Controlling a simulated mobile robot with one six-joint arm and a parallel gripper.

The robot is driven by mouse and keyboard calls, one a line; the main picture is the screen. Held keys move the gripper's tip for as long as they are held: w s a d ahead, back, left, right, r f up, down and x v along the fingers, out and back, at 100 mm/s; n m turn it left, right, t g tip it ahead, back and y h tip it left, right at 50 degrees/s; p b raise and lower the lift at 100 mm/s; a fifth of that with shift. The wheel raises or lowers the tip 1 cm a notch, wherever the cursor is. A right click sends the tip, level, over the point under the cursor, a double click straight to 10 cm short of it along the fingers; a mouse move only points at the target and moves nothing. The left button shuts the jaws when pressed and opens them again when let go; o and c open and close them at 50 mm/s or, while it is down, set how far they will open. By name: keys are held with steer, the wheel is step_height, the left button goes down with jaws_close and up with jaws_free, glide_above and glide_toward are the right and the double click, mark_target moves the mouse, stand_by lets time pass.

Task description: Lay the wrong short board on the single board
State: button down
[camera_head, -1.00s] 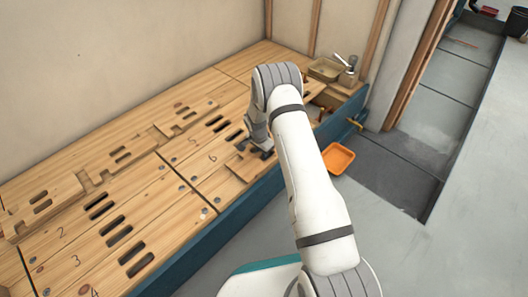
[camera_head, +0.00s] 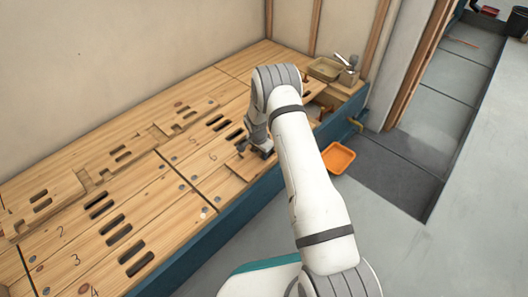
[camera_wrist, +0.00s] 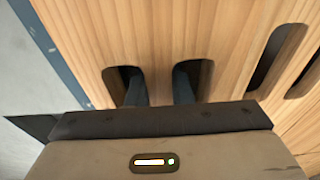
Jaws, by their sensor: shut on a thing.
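My gripper (camera_head: 256,149) is low over the near right part of the bench, at a short pale wooden board (camera_head: 240,171) near the front edge. In the wrist view, my gripper's two dark fingers (camera_wrist: 161,86) go down into two neighbouring slots of a slotted board (camera_wrist: 155,30) and are shut on the strip of wood between them. The fingertips are hidden inside the slots. My arm hides part of the board in the head view. I cannot tell which of the other boards is the single board.
The long plank bench (camera_head: 150,190) bears slots, round plugs and handwritten numbers. Notched boards lie along it, one at the left (camera_head: 45,205) and one farther back (camera_head: 183,117). An orange tray (camera_head: 338,158) is on the floor.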

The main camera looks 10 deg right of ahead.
steer(key=shift+s+a+f, duration=0.15)
steer(key=shift+a+f, duration=0.05)
steer(key=shift+f, duration=0.3)
steer(key=c, duration=1.7)
jaws_free()
steer(key=shift+c, duration=0.2)
steer(key=shift+o, duration=0.9)
steer(key=shift+f, duration=0.2)
steer(key=o, duration=0.4)
steer(key=shift+d+r, duration=0.1)
steer(key=shift+r, duration=0.1)
steer(key=shift+c, duration=0.2)
